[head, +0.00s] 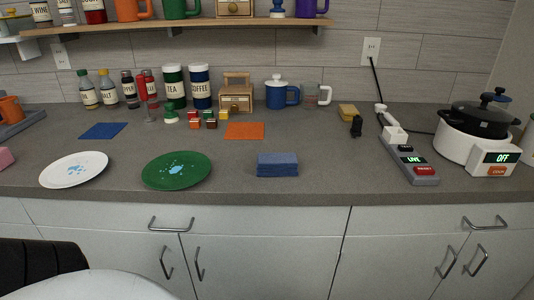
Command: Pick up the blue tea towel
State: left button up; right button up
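A blue tea towel (277,165), folded into a thick rectangular block, lies on the grey counter (330,165) near its front edge, right of the green plate. Nothing touches it. A second blue item, a flat blue square (102,131), lies farther left and back; I cannot tell whether it is cloth. Neither of my grippers shows in the head view.
Left of the towel are a green plate (177,170) and a white plate (75,170), both with blue marks. An orange square (244,130) lies behind it. A power strip (413,162) and a white cooker (466,146) stand right. Counter between towel and strip is clear.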

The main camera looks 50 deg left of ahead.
aim_at(268, 165)
jog(key=u, duration=1.95)
